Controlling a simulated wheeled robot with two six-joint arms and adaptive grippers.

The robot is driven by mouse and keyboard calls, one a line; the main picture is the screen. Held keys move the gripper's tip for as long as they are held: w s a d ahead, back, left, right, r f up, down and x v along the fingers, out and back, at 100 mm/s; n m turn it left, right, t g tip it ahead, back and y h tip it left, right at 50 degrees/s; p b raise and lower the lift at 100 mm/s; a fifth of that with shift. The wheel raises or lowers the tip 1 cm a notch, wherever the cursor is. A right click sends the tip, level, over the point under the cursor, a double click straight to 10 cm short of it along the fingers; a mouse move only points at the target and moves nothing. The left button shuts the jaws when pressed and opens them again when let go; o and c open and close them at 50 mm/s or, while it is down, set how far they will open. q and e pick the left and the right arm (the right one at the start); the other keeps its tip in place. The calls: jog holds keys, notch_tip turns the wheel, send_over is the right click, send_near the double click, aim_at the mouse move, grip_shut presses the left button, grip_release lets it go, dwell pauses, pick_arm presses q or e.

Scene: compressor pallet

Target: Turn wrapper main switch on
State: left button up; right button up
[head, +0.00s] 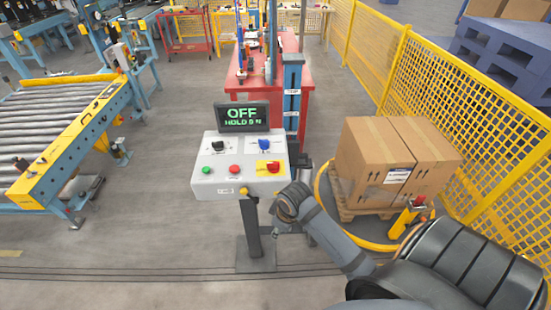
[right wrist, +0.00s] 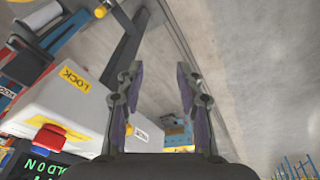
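The grey control box (head: 230,185) stands on a post in the middle of the head view. Its display (head: 242,116) reads OFF in green, with a smaller line beginning HOLD below. A red rotary switch (head: 272,167) sits on a yellow plate at the right of the panel; it also shows in the right wrist view (right wrist: 48,140). My right gripper (right wrist: 157,72) is open and empty, beside the box and apart from the switch. In the head view my right wrist is at the box's lower right corner; the fingertips are hard to make out. My left gripper is not in view.
The panel also has a black knob (head: 217,147), a blue knob (head: 264,145), a green button (head: 206,170) and a red button (head: 235,169). Cartons (head: 375,160) on a pallet and a yellow fence (head: 470,110) stand right. A roller conveyor (head: 60,120) is left.

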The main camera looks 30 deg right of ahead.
aim_at(275, 163)
jog(key=w+d+r+n, duration=0.1)
jog(key=w+d+r, duration=0.2)
jog(key=w+d, duration=0.1)
jog(key=w+d+r+n+y, duration=0.1)
jog(key=w+d+r+n, duration=0.1)
jog(key=w+d+r, duration=0.2)
jog(key=w+d+r+n+y, duration=0.1)
jog(key=w+d+r+n, duration=0.1)
jog(key=w, duration=0.5)
jog(key=shift+w+d+r+g, duration=0.2)
jog(key=shift+d+r, duration=0.15)
jog(key=shift+d, duration=0.2)
jog(key=shift+w+d+r+g, duration=0.2)
jog(key=shift+d+r, duration=0.1)
jog(key=shift+d, duration=0.25)
jog(key=w+d+r+n+y, duration=0.1)
jog(key=w+d+r+y, duration=0.15)
jog(key=r, duration=0.25)
jog(key=shift+t+h, duration=0.3)
jog(key=shift+h, duration=0.05)
jog(key=p+x, duration=0.1)
jog(key=x, duration=0.2)
jog(key=p+x, duration=0.1)
jog(key=x, duration=0.2)
jog(key=p+x, duration=0.1)
jog(key=x, duration=0.1)
jog(key=shift+s+d+f, duration=0.1)
jog(key=shift+d+f, duration=0.05)
jog(key=shift+f, duration=0.95)
jog(key=shift+c, duration=0.4)
